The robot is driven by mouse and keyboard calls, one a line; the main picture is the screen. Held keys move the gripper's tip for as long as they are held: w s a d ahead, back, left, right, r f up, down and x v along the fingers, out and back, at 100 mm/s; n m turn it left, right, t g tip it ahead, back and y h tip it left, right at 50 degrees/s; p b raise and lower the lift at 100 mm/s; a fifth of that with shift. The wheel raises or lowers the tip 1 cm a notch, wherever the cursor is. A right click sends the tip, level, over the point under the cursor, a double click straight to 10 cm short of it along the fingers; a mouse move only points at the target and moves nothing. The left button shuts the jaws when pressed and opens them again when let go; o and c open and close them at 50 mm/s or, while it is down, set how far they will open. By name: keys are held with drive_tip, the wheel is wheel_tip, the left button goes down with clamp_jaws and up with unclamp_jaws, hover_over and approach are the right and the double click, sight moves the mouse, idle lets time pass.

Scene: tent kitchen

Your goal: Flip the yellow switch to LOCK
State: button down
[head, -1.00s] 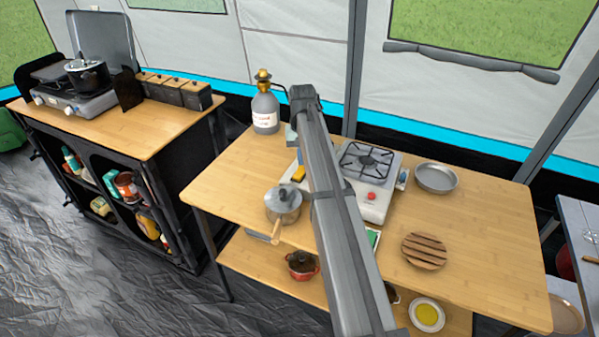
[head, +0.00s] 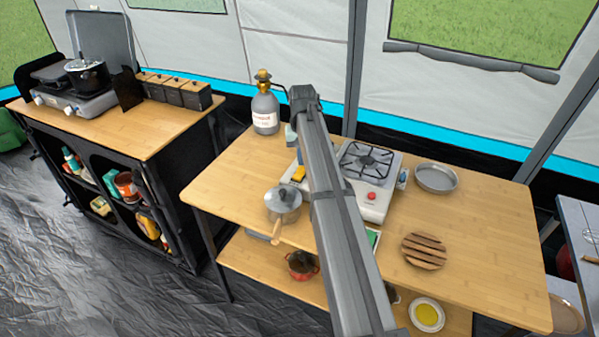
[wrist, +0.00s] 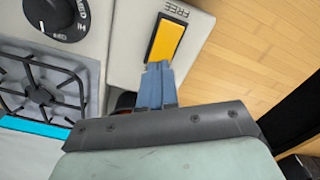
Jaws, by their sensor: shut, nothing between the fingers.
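The yellow switch (wrist: 167,40) is a rectangular rocker in a dark frame on a pale panel of the stove in the wrist view. The word FREE is printed upside down beyond its far end; no LOCK label shows. My gripper (wrist: 157,70) has its blue-grey fingers together and empty at the switch's near end. I cannot tell whether the tips touch it.
The stove (head: 372,208) has a burner grate and a black dial (wrist: 57,15). A lidded saucepan (head: 283,203) stands in front left of it, a gas bottle (head: 265,112) behind left. A metal pan (head: 436,178) and wooden trivet (head: 424,250) are at right.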

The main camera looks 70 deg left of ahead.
sight(302, 168)
drive_tip(key=shift+f, duration=1)
idle(0.7)
drive_tip(key=shift+r, duration=3.55)
